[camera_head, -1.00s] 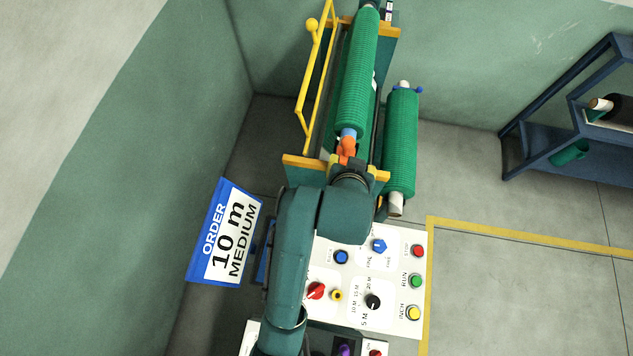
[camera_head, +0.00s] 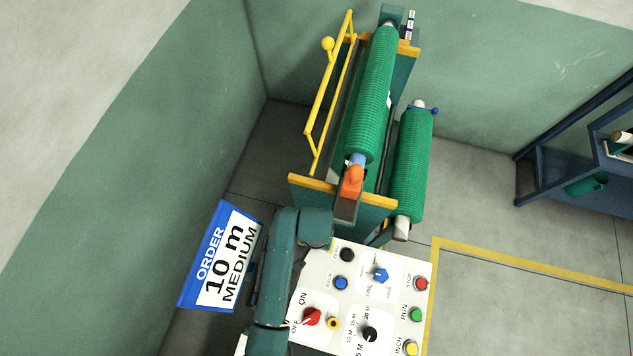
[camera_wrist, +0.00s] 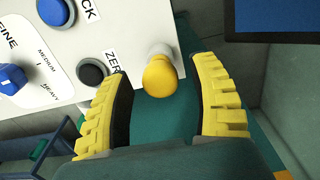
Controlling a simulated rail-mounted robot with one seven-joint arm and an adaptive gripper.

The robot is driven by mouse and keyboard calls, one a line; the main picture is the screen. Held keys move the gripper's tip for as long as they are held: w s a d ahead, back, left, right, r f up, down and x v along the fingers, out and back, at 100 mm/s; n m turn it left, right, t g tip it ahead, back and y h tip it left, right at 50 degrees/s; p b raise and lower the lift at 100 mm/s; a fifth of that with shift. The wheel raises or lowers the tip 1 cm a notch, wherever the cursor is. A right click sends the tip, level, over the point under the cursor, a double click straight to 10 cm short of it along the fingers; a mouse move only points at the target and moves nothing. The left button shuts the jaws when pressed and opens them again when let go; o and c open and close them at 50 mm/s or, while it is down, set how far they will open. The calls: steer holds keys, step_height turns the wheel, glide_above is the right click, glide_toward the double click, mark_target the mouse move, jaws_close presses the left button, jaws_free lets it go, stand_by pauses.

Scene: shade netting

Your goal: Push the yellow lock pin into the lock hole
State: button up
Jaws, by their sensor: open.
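A yellow round-headed pin (camera_wrist: 160,76) with a pale collar behind it stands out at the panel's edge in the wrist view, near the black ZERO button (camera_wrist: 92,73). I take it for the lock pin. My gripper (camera_wrist: 165,70) is open, with one yellow ridged finger on each side of the pin head and visible gaps between. No lock hole can be made out behind the pin. In the head view my arm covers most of this spot.
The white control panel (camera_head: 388,313) carries several buttons and knobs close to my gripper. Behind it stand the green net roll (camera_head: 372,105), an orange part (camera_head: 351,181) and a yellow handle bar (camera_head: 323,95). An order sign (camera_head: 222,255) is at left.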

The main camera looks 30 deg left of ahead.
steer(key=shift+f, duration=0.7)
steer(key=shift+r, duration=0.1)
steer(key=shift+w, duration=0.1)
jaws_close()
